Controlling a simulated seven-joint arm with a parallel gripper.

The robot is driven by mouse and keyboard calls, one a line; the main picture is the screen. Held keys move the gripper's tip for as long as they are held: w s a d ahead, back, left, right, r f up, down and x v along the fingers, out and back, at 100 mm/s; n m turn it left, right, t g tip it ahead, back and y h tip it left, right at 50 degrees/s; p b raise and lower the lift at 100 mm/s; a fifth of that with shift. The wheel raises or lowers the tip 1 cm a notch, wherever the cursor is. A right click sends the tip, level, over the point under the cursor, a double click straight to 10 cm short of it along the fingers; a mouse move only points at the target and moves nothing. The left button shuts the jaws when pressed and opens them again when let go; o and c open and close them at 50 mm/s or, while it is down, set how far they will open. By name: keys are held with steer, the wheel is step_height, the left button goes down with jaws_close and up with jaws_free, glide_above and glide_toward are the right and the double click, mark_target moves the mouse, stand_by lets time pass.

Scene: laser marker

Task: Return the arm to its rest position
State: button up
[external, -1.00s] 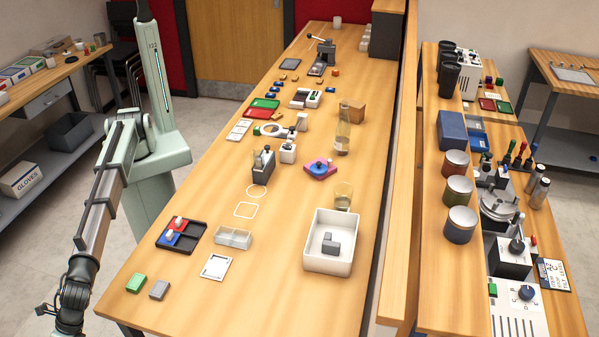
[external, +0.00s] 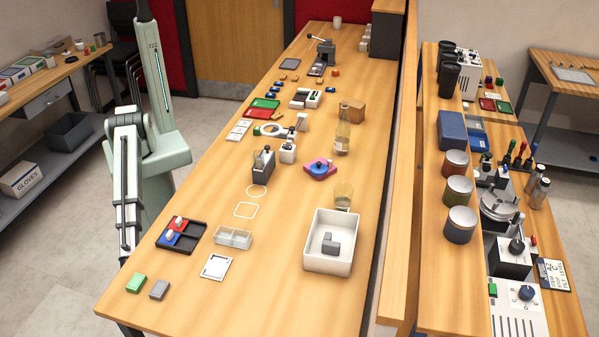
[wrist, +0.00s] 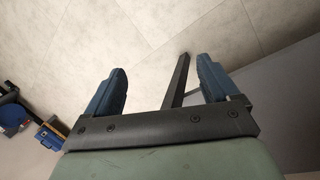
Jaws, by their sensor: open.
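My arm (external: 127,190) is folded in close to its pale green column, off the left side of the long wooden table (external: 290,285). The lower part of the arm hangs down beside the table's left edge in the external view. My gripper cannot be made out there. In the wrist view my gripper (wrist: 162,66) is open, its two blue fingers wide apart. Nothing is held between them. Pale floor tiles (wrist: 100,25) lie beyond the fingers, and a dark bar shows behind the gap.
A black tray (external: 200,243) with red and blue parts sits near the table's left edge. A white bin (external: 347,225) stands to the right.

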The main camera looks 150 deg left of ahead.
steer(key=s+a+f+m+g+y, duration=0.1)
steer(key=s+a+f+g, duration=0.1)
steer(key=s+a, duration=0.5)
steer(key=s+a+f+m+g+y, duration=0.1)
steer(key=s+a+f+g, duration=0.1)
steer(key=s+a, duration=0.6)
steer(key=s+a+f+m+g+y, duration=0.1)
steer(key=s+a+f, duration=0.3)
steer(key=s, duration=1.5)
steer(key=a+g, duration=0.1)
steer(key=a, duration=0.3)
steer(key=shift+s+f, duration=0.1)
